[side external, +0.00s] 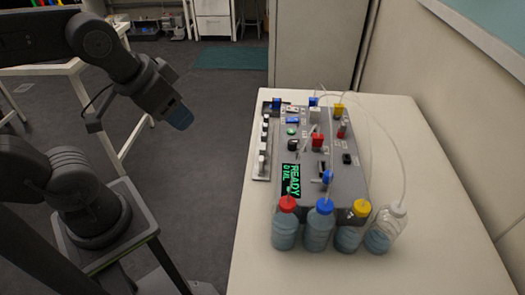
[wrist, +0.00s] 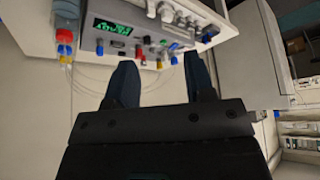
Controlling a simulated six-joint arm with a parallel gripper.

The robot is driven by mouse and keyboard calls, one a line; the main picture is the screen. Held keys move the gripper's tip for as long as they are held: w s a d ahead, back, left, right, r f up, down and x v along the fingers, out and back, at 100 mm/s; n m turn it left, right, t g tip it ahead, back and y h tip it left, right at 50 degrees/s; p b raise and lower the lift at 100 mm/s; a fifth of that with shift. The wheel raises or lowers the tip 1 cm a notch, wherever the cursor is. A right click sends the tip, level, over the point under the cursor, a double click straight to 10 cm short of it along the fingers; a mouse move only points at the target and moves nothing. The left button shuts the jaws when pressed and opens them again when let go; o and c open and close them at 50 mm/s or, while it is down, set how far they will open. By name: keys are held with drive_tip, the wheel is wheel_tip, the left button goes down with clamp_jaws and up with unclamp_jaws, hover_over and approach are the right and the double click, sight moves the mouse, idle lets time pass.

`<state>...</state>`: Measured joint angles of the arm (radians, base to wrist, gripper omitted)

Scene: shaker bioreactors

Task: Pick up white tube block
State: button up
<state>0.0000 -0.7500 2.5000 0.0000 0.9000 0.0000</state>
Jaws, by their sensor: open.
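A small whitish block (side external: 315,115), which looks like the white tube block, sits on the grey control box (side external: 345,190) among coloured blocks, near its far end. In the wrist view a small pale block (wrist: 167,14) shows on the box, but I cannot tell if it is the same one. My gripper (side external: 181,118) hangs in the air left of the table, well apart from the box. In the wrist view its two dark fingers (wrist: 160,58) are spread, with nothing between them.
Several capped bottles (side external: 320,228) stand along the box's near side, with thin clear tubes running up. Red (side external: 317,142), yellow (side external: 338,110) and blue (side external: 327,177) blocks crowd the box. A strip with pale knobs (side external: 265,140) lies at its left. The near tabletop (side external: 440,265) is clear.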

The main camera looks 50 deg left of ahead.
drive_tip(key=n+g+y, duration=0.1)
drive_tip(key=n+g, duration=0.4)
drive_tip(key=n, duration=0.4)
hover_over(263, 146)
drive_tip(key=f, duration=1.6)
drive_tip(key=shift+d+f, duration=0.2)
drive_tip(key=shift+d, duration=0.15)
drive_tip(key=shift+a+f, duration=0.2)
drive_tip(key=shift+f, duration=1.15)
drive_tip(key=shift+a+f, duration=0.15)
drive_tip(key=shift+f, duration=1.2)
clamp_jaws()
